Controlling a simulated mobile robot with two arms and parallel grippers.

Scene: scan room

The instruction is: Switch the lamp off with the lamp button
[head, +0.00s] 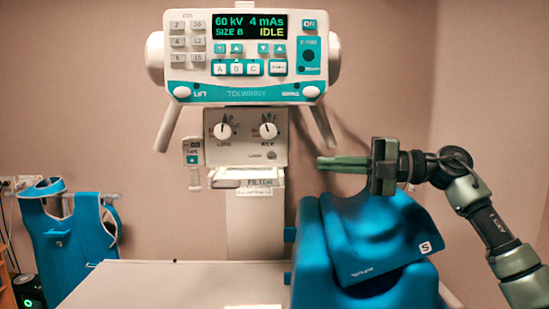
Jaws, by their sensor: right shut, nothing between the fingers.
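The white collimator box (246,138) hangs below the control console and carries two round knobs. A small dark button with a tiny label, which looks like the lamp button (271,155), sits low on its front at the right; the label is too small to read surely. My right gripper (320,163) comes in from the right with its green fingers shut and empty, pointing left. In the picture its tips are right of the box, at about the button's height, apart from it. Whether the lamp is lit is hard to tell. My left gripper is not in view.
The console (246,58) above has a display reading IDLE and many buttons. Blue padded cushions (375,235) stand below my right gripper. A blue apron (68,240) hangs left.

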